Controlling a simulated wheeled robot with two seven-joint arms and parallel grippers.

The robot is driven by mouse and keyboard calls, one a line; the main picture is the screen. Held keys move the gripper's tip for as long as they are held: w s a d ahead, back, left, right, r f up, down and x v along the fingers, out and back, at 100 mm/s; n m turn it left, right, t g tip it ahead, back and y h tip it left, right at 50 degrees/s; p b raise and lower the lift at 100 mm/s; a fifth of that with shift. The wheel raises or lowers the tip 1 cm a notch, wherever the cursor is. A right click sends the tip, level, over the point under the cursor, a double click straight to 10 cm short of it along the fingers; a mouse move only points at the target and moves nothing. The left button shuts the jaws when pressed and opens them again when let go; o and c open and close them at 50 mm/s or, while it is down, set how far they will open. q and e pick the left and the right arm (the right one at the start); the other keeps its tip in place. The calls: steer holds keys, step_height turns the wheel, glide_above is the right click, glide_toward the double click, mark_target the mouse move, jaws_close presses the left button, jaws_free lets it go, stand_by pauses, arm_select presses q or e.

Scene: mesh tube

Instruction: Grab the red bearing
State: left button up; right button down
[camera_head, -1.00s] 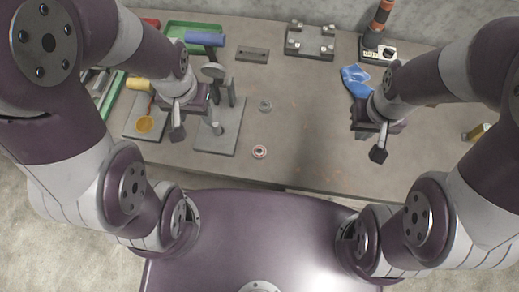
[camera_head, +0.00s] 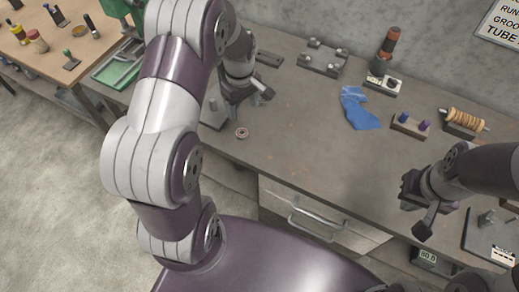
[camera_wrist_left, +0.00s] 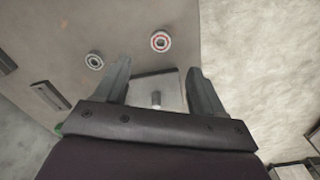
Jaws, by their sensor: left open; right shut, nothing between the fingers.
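The red bearing (camera_head: 242,133) is a small ring lying on the bench near its front edge. In the left wrist view the red bearing (camera_wrist_left: 160,41) lies beyond the fingertips, roughly centred between them and apart from them. A plain grey bearing (camera_wrist_left: 94,61) lies to its left there. My left gripper (camera_head: 258,98) is open and empty, above the bench just behind the red bearing in the head view; its fingers also show in the left wrist view (camera_wrist_left: 158,68). My right gripper (camera_head: 421,222) is shut and empty near the bench's front right.
A grey plate (camera_head: 213,108) with a post (camera_wrist_left: 156,99) is partly hidden by my left arm. A blue cloth (camera_head: 358,108), a purple-pegged block (camera_head: 410,125) and a spool (camera_head: 466,120) stand further right. The middle of the bench (camera_head: 305,145) is clear.

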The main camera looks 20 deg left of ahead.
arm_select(q)
steer(key=n+p, duration=0.1)
glide_above(242, 130)
step_height(242, 130, down, 5)
steer(key=shift+s+d+f+p, duration=0.2)
steer(key=shift+s+f, duration=0.05)
steer(key=shift+f, duration=0.35)
steer(key=shift+s+d+f+p, duration=0.15)
steer(key=shift+s+f, duration=0.1)
steer(key=shift+f, duration=0.35)
steer(key=shift+s+d+f, duration=0.1)
steer(key=shift+d+f, duration=0.1)
steer(key=shift+f, duration=0.15)
steer(key=f, duration=0.1)
steer(key=f+p, duration=0.1)
steer(key=f, duration=0.1)
steer(key=f+p, duration=0.1)
steer(key=shift+a+f, duration=0.25)
steer(key=shift+f, duration=0.35)
steer(key=shift+d, duration=0.1)
steer(key=shift+r, duration=0.1)
steer(key=c, duration=1.2)
arm_select(e)
steer(key=r, duration=0.1)
steer(key=a+r, duration=0.1)
steer(key=r, duration=0.1)
steer(key=shift+w+a+r, duration=0.15)
steer(key=shift+w+r, duration=0.1)
steer(key=shift+r, duration=0.05)
